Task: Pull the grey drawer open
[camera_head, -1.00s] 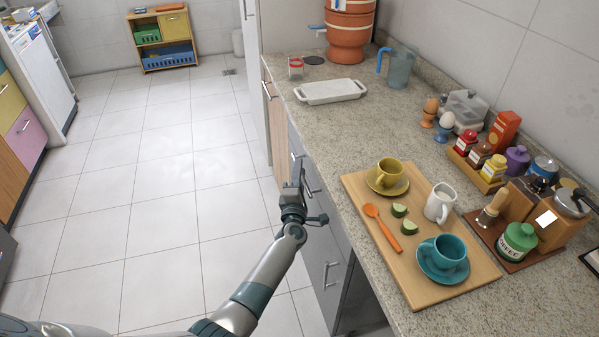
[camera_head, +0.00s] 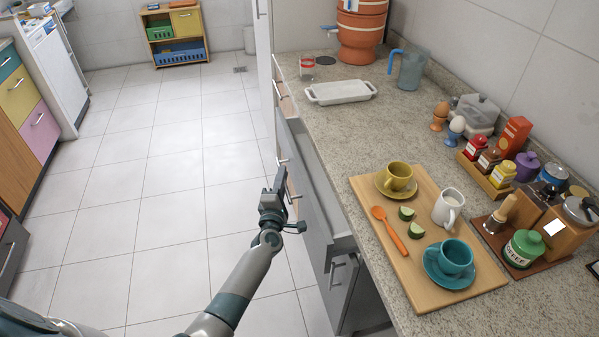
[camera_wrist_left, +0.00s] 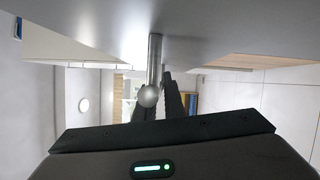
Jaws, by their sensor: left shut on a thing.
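The grey drawer (camera_head: 307,200) is in the counter front below the worktop, in the middle of the head view. It stands partly out, and its open top shows between its front and the counter edge. My left gripper (camera_head: 281,180) is at the drawer front, shut on its metal handle. In the left wrist view the handle bar (camera_wrist_left: 154,70) runs between the two dark fingers (camera_wrist_left: 158,98), close under the grey drawer front (camera_wrist_left: 100,20). The drawer's contents cannot be made out. My right gripper is not in view.
The counter (camera_head: 350,135) holds a wooden board (camera_head: 415,265) with cups, a white tray (camera_head: 340,92) and several jars. A lower grey cabinet front with a handle (camera_head: 341,268) is below the drawer. The tiled floor (camera_head: 150,200) to the left is clear.

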